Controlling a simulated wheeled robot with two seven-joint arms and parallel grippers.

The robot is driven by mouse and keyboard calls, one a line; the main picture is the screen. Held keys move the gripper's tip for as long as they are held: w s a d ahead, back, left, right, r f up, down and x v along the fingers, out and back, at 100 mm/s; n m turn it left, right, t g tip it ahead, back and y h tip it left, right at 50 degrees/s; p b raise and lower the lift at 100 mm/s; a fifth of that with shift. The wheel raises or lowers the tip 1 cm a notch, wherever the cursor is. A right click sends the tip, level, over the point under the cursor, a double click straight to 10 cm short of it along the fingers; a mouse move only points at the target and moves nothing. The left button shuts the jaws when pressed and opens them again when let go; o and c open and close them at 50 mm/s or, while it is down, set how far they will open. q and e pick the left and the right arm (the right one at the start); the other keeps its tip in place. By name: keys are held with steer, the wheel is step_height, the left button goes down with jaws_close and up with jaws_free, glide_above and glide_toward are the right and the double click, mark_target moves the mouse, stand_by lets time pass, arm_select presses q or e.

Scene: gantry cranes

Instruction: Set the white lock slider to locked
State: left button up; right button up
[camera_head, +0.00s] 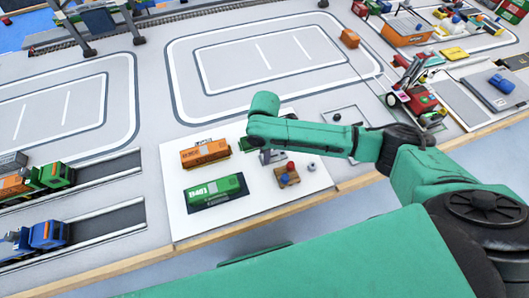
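A white board (257,213) lies near the front edge of the table. On it are an orange container (205,153), a green container (215,190) in a dark frame, and a small brown block (289,178) with red and blue knobs. A small grey-white piece (311,166) sits to the right of the block. I cannot tell whether it is the white lock slider. My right gripper (268,158) points down over the board, just up-left of the brown block. It is small and partly hidden by my arm, so its opening is unclear. My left gripper is out of view.
A green and orange train (45,178) and a blue vehicle (42,236) stand at the left. A red reach stacker (421,100) stands at the right. A loose orange block (350,38) is farther back. The marked grey lanes (255,62) behind the board are clear.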

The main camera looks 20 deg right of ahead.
jaws_close()
